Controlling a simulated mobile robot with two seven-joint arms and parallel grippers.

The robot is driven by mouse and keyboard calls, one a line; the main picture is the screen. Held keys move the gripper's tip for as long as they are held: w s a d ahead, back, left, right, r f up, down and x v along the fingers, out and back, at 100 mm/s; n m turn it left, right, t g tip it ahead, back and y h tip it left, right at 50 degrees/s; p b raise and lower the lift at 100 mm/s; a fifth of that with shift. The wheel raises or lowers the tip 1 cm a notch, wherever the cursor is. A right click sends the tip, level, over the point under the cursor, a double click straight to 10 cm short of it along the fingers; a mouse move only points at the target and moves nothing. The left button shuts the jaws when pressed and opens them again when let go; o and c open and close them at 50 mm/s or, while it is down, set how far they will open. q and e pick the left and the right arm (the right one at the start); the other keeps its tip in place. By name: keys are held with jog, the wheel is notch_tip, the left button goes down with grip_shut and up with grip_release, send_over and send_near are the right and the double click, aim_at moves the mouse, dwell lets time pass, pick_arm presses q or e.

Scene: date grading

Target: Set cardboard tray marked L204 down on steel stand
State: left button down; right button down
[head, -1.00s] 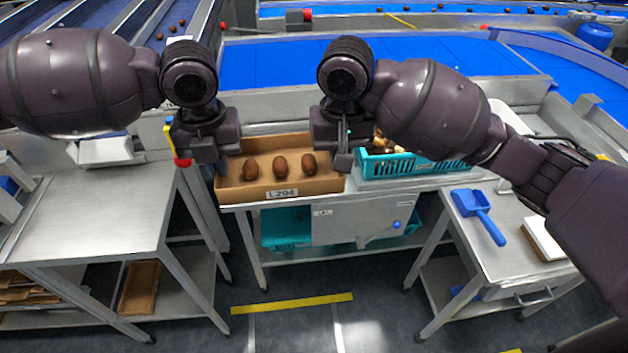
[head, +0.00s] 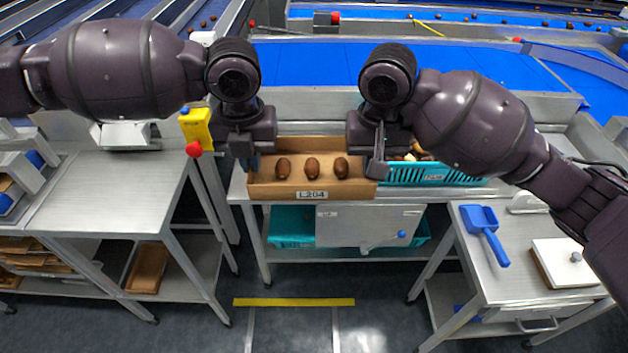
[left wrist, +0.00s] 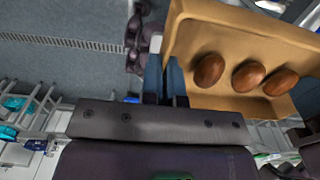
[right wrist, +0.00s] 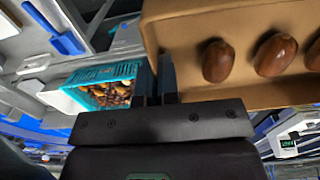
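The cardboard tray (head: 262,188), marked L204 on its front, holds three brown dates in the head view. It is level, over or on the middle steel stand (head: 238,187); I cannot tell whether its base touches. My left gripper (head: 252,160) is shut on the tray's left end wall. In the left wrist view its fingers (left wrist: 165,85) straddle that wall of the tray (left wrist: 200,30). My right gripper (head: 379,160) is at the right end. In the right wrist view its fingers (right wrist: 157,85) pinch that wall of the tray (right wrist: 190,20).
A teal crate (head: 430,177) of dates stands close to the tray's right. A bare steel table (head: 100,195) is at left, with a yellow control box (head: 196,128) near its back corner. A right-hand table holds a blue scoop (head: 483,222) and a white-topped block (head: 562,262).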

pick_arm(q)
jog(key=shift+a+f, duration=0.1)
pick_arm(e)
jog(key=shift+d+f, duration=0.1)
